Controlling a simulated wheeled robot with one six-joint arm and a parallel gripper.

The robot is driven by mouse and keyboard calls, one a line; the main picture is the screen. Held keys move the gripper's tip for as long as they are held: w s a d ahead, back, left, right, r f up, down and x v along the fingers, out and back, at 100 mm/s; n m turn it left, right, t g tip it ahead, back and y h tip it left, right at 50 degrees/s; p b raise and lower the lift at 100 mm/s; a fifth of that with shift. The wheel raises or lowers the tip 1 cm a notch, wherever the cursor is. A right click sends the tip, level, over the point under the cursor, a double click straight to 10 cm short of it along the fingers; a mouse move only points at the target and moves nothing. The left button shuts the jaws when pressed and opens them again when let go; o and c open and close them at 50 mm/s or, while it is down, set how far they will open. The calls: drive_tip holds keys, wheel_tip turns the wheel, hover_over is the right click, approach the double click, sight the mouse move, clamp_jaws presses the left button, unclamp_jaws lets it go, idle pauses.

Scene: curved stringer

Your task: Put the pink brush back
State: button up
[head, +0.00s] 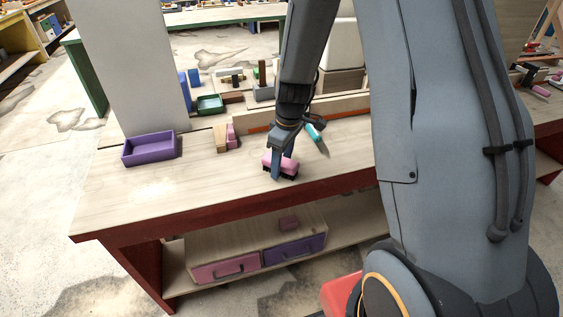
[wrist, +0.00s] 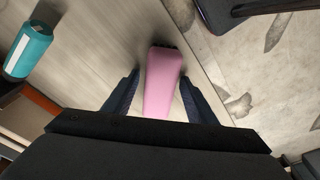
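The pink brush (head: 289,164) rests on the wooden table near its front edge, with a pink top and dark bristles below. My gripper (head: 276,172) is down at the brush. In the wrist view the brush (wrist: 162,85) lies between the two dark fingers of my gripper (wrist: 159,78). The fingers are apart, one on each side, with a gap visible on the left; the right finger is close to the brush. Part of the brush is hidden behind the gripper body in the wrist view and behind a finger in the head view.
A teal cylinder (head: 314,132) lies right of the gripper, also in the wrist view (wrist: 29,50). A purple tray (head: 149,148) stands at left. Wooden and pink blocks (head: 226,138) and a green tray (head: 209,104) are behind. Drawers (head: 226,268) sit below. The table's front left is clear.

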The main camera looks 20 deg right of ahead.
sight(286, 162)
drive_tip(key=shift+r, duration=0.15)
wheel_tip(286, 162, up, 12)
drive_tip(key=s+d+b, duration=0.1)
drive_tip(key=b, duration=0.2)
drive_tip(key=s+f+m, duration=0.1)
drive_tip(key=s+m, duration=0.3)
drive_tip(key=s, duration=0.4)
drive_tip(key=s+a+f+m+h, duration=0.1)
drive_tip(key=s+f+m, duration=0.1)
drive_tip(key=s+m, duration=0.3)
drive_tip(key=s, duration=0.3)
drive_tip(key=shift+f, duration=0.3)
drive_tip(key=shift+a, duration=0.1)
drive_tip(key=shift+c, duration=0.5)
